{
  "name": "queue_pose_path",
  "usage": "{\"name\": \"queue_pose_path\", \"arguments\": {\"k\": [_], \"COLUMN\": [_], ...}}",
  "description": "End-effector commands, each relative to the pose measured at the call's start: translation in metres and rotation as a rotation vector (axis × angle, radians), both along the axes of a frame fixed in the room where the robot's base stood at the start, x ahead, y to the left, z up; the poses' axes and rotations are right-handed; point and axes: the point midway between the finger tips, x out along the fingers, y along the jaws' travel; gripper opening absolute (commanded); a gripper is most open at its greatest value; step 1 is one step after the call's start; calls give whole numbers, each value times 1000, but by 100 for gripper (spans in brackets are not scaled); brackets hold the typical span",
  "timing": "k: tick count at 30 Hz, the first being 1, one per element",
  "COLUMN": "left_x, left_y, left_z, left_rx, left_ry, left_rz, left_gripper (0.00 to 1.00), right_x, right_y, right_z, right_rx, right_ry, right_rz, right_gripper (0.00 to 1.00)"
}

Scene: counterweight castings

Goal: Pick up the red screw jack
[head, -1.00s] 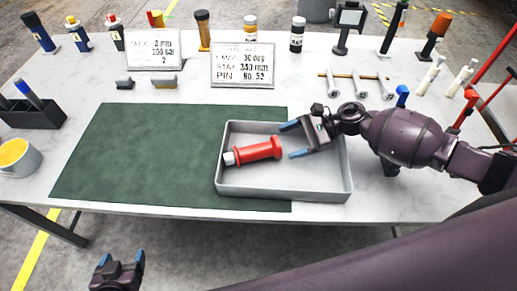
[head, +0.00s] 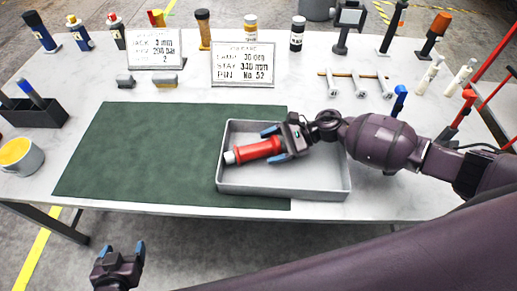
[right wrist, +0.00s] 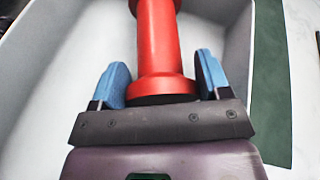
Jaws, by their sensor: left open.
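The red screw jack (head: 258,150) lies on its side in the grey tray (head: 284,187), its pale tip toward the left wall. My right gripper (head: 275,145) is at the jack's right end, with its blue fingers on either side of it. In the right wrist view the red jack (right wrist: 158,45) lies between the two blue fingers (right wrist: 162,82), with a visible gap on each side, so the gripper is open around its flanged end. My left gripper (head: 123,252) is open and empty in front of the table, low at the left.
A green mat (head: 150,150) lies left of the tray and partly under it. Two printed signs (head: 243,64) stand behind it. Bottles, pins and a black stand line the back. A mug (head: 20,156) and black box (head: 35,115) are at the left.

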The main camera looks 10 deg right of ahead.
Motion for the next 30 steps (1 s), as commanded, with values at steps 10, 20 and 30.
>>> {"name": "queue_pose_path", "arguments": {"k": [10, 20, 30], "left_x": [-5, -6, -2], "left_y": [1, 1, 0], "left_z": [-3, -2, 0], "left_rx": [-1, 0, -1], "left_ry": [9, 11, 5], "left_rz": [3, 4, 1], "left_gripper": [75, 75, 75], "right_x": [0, 1, 0], "right_y": [0, 0, 0], "right_z": [2, 41, 124], "right_rx": [2, 2, 1], "right_ry": [-1, -6, -7], "right_rz": [0, 1, 2], "right_gripper": [18, 18, 18]}}
